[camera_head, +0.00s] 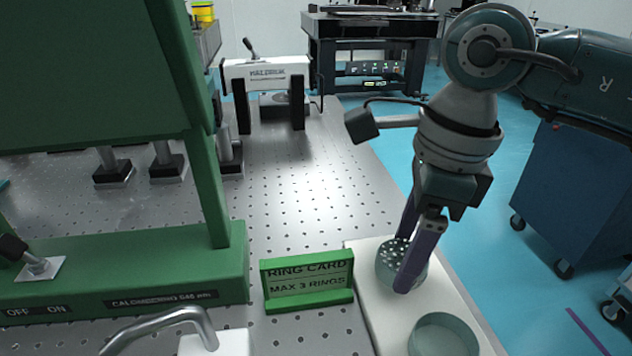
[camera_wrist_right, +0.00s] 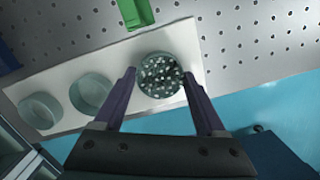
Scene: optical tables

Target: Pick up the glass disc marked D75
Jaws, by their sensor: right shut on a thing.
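A round glass disc with white specks on its face (camera_head: 388,262) is at the white board (camera_head: 361,277) in the head view. It also shows in the right wrist view (camera_wrist_right: 162,75). My right gripper (camera_head: 404,263) has its two dark fingers on opposite sides of this disc, shut on it. I cannot tell whether the disc touches the board or is slightly above it. A plain pale green disc (camera_head: 443,337) sits nearer on the board. The right wrist view shows two plain discs, one beside the speckled disc (camera_wrist_right: 90,93) and one farther left (camera_wrist_right: 40,111). No D75 marking is readable. My left gripper is not in view.
A green ring card stand (camera_head: 308,284) stands just left of the board. A large green frame (camera_head: 120,275) fills the left. A bent metal tube (camera_head: 160,325) is at the front. The perforated tabletop (camera_head: 300,190) is clear behind the card. A blue cabinet (camera_head: 580,200) stands right.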

